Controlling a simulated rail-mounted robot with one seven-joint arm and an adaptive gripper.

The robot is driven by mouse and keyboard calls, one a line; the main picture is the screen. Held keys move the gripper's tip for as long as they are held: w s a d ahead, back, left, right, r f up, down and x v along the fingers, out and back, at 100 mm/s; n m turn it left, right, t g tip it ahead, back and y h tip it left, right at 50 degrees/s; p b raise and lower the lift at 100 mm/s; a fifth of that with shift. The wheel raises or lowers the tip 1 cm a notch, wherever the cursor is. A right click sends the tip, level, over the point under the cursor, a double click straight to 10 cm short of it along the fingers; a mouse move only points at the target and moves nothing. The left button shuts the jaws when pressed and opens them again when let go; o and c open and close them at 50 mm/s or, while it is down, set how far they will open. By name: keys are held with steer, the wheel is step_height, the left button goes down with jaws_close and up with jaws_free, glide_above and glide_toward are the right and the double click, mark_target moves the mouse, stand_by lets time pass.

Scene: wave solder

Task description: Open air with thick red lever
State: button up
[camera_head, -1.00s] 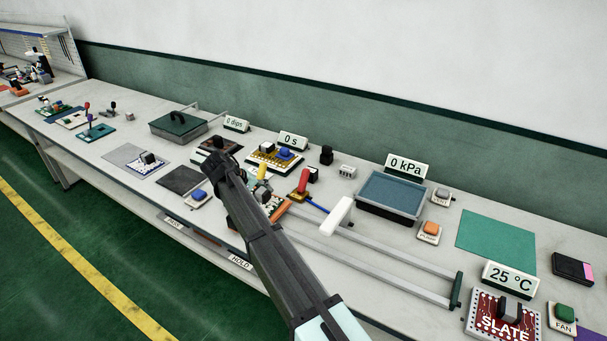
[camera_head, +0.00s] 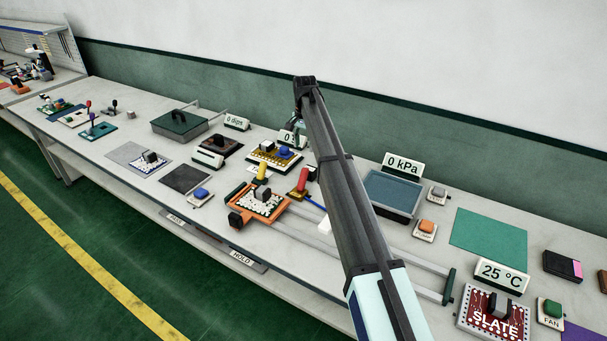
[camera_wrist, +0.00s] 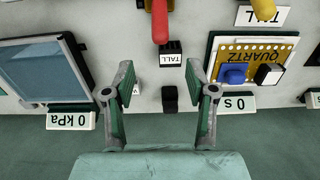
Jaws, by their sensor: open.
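A thick red lever (camera_head: 301,181) stands on the bench right of a yellow lever (camera_head: 262,172).
A blue-grey tank (camera_head: 391,194) with a 0 kPa sign (camera_head: 403,165) stands right of my arm. A QUARTZ board (camera_wrist: 252,65) and a 0 s sign (camera_wrist: 233,102) lie to the right in the wrist view. An orange-framed board (camera_head: 258,202) sits on the rails near the front edge.

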mark_target(304, 169)
step_height(304, 169, down, 15)
steer(key=p, duration=0.4)
steer(key=shift+r, duration=0.15)
jaws_close()
